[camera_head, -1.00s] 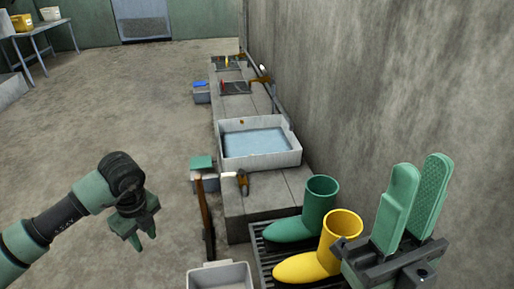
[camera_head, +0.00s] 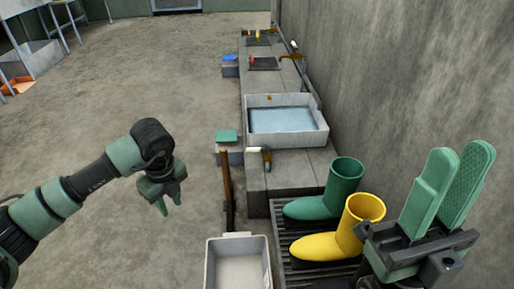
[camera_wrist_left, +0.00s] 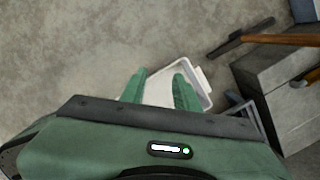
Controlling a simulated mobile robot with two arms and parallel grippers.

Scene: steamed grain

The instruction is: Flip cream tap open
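A small brass-coloured fitting with a cream-white end (camera_head: 254,150) sits at the near left corner of the grey ledge, in front of the water basin; it looks like a cream tap, but it is too small to tell its lever's position. My left gripper (camera_head: 170,208) hangs in the air to its left, pointing down, apart from everything. Its fingers show apart and empty in the left wrist view (camera_wrist_left: 158,88). My right gripper (camera_head: 460,150) is at the lower right with its green fingers upright, a gap between them, and nothing held.
A white basin (camera_head: 322,138) of water stands on the ledge along the right wall. A white tub (camera_head: 213,262) and a wooden-handled tool (camera_head: 227,185) are in front.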

